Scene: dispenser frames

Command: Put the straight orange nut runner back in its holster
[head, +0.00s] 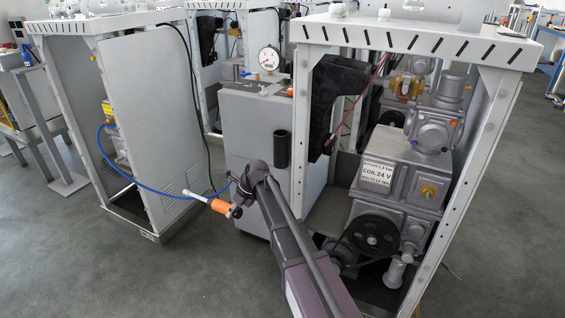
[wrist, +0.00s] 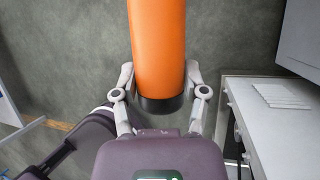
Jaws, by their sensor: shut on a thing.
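The straight orange nut runner (head: 221,206) is held out in the air left of the grey cabinet in the head view, lying nearly level with its pale end pointing left. In the wrist view its orange body (wrist: 158,42) runs up out of the frame, with a black end band near my palm. My gripper (head: 234,209) is shut on it; in the wrist view the fingers (wrist: 162,78) press both sides of the body. A black upright tube, seemingly the holster (head: 282,148), is fixed to the cabinet's face, above and right of the tool. Its inside is not visible.
The grey cabinet (head: 242,135) carries a pressure gauge (head: 269,58) on top. A machine frame (head: 480,170) stands to its right, another frame (head: 145,110) to the left. A blue hose (head: 150,188) hangs between the left frame and the tool. Floor in front left is clear.

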